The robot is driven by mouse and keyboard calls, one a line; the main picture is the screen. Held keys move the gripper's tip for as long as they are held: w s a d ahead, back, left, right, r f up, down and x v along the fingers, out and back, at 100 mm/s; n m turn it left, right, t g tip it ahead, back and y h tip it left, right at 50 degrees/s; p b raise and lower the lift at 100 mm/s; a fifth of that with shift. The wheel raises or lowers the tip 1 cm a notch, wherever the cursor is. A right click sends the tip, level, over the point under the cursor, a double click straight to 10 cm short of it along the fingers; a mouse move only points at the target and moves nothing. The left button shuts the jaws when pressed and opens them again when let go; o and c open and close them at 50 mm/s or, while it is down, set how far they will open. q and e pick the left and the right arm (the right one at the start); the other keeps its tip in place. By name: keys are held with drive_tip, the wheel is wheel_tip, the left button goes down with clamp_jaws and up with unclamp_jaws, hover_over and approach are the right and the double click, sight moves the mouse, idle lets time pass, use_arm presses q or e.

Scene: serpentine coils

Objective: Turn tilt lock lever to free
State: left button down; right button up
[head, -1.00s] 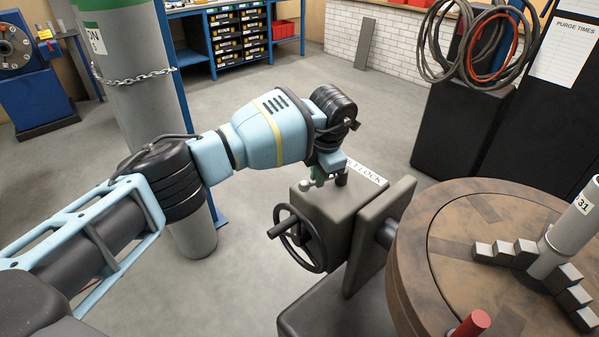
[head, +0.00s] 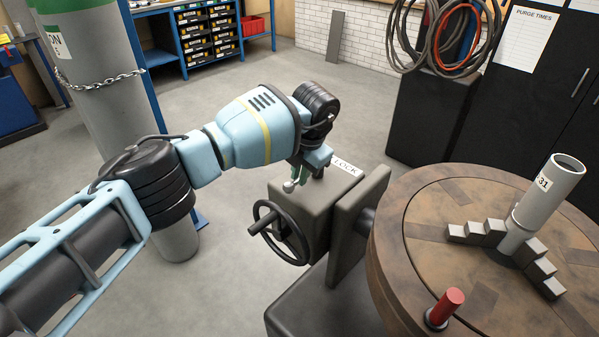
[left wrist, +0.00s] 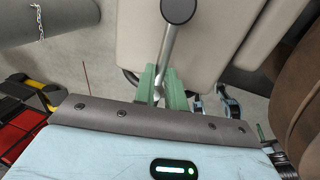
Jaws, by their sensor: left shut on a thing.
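The tilt lock lever shows as a metal stem with a round knob (left wrist: 178,10) in the left wrist view. In the head view its pale knob (head: 289,186) sits just above the grey housing (head: 325,210), at the housing's top left. My left gripper (left wrist: 163,88), with green fingers, is shut on the lever's stem below the knob. In the head view the left gripper (head: 302,174) is above the housing top, partly hidden by my wrist. A white label (head: 345,167) ending in "LOCK" is partly covered by my wrist. My right gripper is not in view.
A dark handwheel (head: 280,232) stands on the housing's front left face. A round brown table (head: 425,215) at right carries a grey tube (head: 550,193), stepped jaws and a red-handled peg (head: 444,308). A chained cylinder (head: 100,110) stands at left. Floor beyond the housing is clear.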

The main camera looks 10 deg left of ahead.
use_arm(q)
drive_tip(key=c, duration=1.6)
unclamp_jaws()
drive_tip(key=shift+o, duration=0.7)
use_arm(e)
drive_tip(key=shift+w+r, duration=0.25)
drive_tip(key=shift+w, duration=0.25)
use_arm(q)
drive_tip(key=shift+r, duration=0.1)
drive_tip(key=v, duration=0.7)
drive_tip(key=shift+r, duration=0.3)
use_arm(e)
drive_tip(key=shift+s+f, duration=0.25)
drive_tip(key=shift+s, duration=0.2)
use_arm(q)
drive_tip(key=shift+s+d, duration=0.1)
